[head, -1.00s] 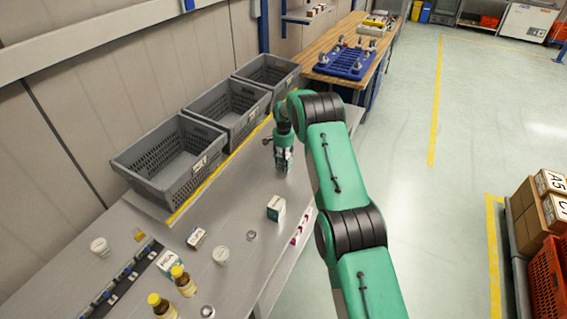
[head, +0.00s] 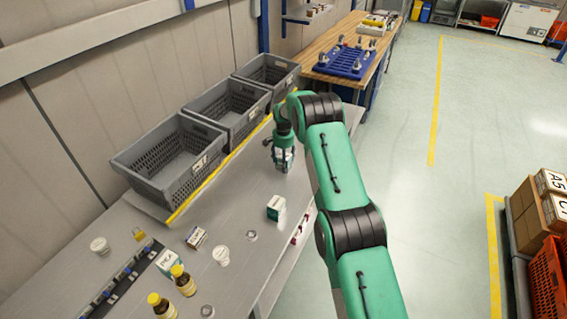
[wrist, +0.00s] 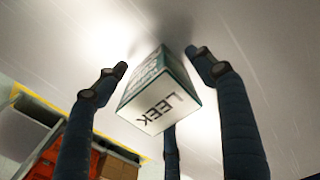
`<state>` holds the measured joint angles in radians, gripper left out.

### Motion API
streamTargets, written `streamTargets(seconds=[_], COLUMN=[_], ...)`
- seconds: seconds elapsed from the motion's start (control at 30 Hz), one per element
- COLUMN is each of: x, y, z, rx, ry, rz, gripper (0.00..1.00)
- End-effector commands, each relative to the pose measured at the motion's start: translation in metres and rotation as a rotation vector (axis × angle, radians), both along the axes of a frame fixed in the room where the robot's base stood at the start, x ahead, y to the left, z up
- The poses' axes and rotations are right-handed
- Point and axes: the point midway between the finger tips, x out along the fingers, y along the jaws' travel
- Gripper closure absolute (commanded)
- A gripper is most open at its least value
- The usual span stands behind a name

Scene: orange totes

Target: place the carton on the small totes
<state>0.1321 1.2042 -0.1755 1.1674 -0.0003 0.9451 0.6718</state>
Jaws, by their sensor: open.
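A small white and green carton (wrist: 158,98), its end marked LEEK, sits between the fingers of my gripper (wrist: 160,85) in the wrist view. The fingers are spread around it, with gaps at the sides. Its far end is close to the bench top, with a shadow there; contact is hard to judge. Grey totes (head: 165,195) stand in a row along the wall side, left of my gripper.

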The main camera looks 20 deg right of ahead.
Motion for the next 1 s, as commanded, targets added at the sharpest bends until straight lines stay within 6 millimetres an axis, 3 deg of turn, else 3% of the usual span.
streamTargets(seconds=[0.27,0.8,1.0], x=[0.0,0.001,0.001], y=[0.0,0.0,0.0], z=[0.015,0.097,0.116], rx=[-0.001,0.0,0.0], ry=[-0.001,-0.003,-0.001], rz=[0.0,0.0,0.0], gripper=[0.31,0.31,0.31])
